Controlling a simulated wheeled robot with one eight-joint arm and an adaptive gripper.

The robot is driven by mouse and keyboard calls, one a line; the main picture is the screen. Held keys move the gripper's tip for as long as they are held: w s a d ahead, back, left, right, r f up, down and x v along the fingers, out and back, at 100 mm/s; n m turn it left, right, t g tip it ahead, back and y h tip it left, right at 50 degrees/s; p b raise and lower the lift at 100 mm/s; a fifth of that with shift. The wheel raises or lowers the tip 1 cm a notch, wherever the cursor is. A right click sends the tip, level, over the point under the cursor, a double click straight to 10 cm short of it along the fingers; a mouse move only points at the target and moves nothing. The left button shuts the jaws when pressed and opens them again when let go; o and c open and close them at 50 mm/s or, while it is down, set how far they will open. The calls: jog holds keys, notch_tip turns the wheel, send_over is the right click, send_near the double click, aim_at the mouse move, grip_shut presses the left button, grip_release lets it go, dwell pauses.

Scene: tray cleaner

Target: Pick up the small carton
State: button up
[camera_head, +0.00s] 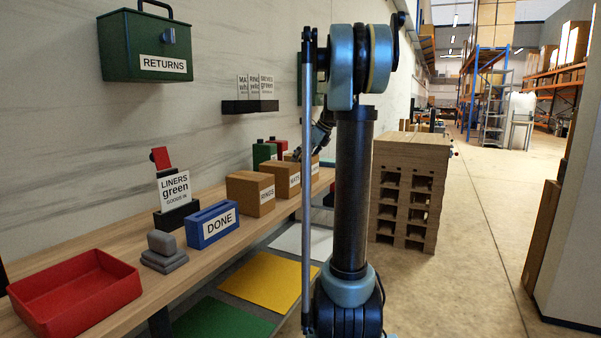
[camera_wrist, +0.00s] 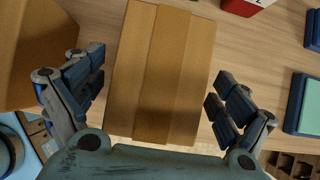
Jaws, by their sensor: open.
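A brown carton (camera_wrist: 157,75) with a lighter tape band lies between the spread fingers of my gripper (camera_wrist: 150,92) in the wrist view. My fingers stand apart on its left and right, with wood visible at the right side. In the head view, my gripper (camera_head: 312,148) is over the far end of a row of cartons, partly hidden by my arm. The row holds the RINGS carton (camera_head: 250,190), a middle carton (camera_head: 284,176) and a far carton (camera_head: 314,160). Another carton (camera_wrist: 35,50) is close to my left finger in the wrist view.
The wooden shelf (camera_head: 105,247) runs along the wall. On it are a red tray (camera_head: 75,290), a grey stacked block (camera_head: 163,250), a blue DONE box (camera_head: 212,223) and a green canister (camera_head: 263,153). A pallet stack (camera_head: 410,190) stands right of my arm.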

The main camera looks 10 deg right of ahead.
jog(key=shift+x, duration=0.85)
jog(key=c, duration=1.6)
jog(key=shift+o, duration=0.2)
jog(key=shift+r, duration=0.1)
notch_tip(320, 180, up, 10)
jog(key=shift+f, duration=0.25)
jog(key=shift+r, duration=0.15)
jog(key=shift+s+d, duration=0.1)
